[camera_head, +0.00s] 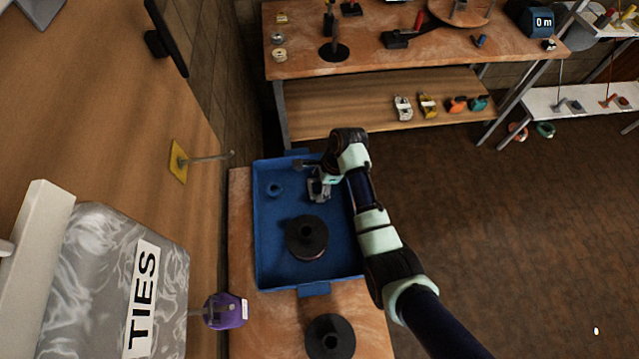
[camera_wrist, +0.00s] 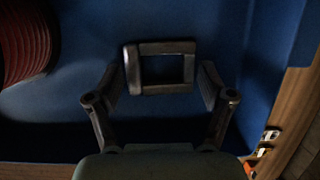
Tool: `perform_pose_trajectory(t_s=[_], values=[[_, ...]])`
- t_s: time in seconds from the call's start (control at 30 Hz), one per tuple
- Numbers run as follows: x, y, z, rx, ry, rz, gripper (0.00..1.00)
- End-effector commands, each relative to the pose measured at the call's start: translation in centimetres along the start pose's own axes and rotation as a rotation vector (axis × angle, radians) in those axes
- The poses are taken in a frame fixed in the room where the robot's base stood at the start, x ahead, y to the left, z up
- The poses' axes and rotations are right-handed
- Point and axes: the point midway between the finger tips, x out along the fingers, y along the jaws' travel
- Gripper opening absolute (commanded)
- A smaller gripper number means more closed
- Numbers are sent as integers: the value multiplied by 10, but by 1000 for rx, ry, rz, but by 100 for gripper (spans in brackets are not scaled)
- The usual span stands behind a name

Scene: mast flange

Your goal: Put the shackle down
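The shackle (camera_wrist: 165,48) shows in the wrist view as a dark grey metal frame, roughly rectangular, with a thicker bar on its left. It is between the two fingers of my gripper (camera_wrist: 162,85). The left finger looks against or very near it, and a thin dark gap seems to show by the right finger. I cannot tell whether the fingers press on it. In the head view my gripper (camera_head: 319,190) is over the upper right part of the blue tray (camera_head: 265,235). The height of the shackle above the tray floor is unclear.
A small blue ring (camera_head: 273,189) lies at the tray's upper left. Another spool (camera_head: 330,338) stands outside the tray. A peg (camera_head: 210,157) juts from the wall panel.

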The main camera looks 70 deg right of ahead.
Motion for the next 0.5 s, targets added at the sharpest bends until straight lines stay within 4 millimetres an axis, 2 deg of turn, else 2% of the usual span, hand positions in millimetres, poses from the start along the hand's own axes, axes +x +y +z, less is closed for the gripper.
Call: perform_pose_trajectory(t_s=[0.03, 0.07, 0.37, 0.5], values=[[0, 0, 0, 0, 0, 0, 94], [0, 0, 0, 0, 0, 0, 99], [0, 0, 0, 0, 0, 0, 99], [-12, -1, 2, 0, 0, -1, 99]])
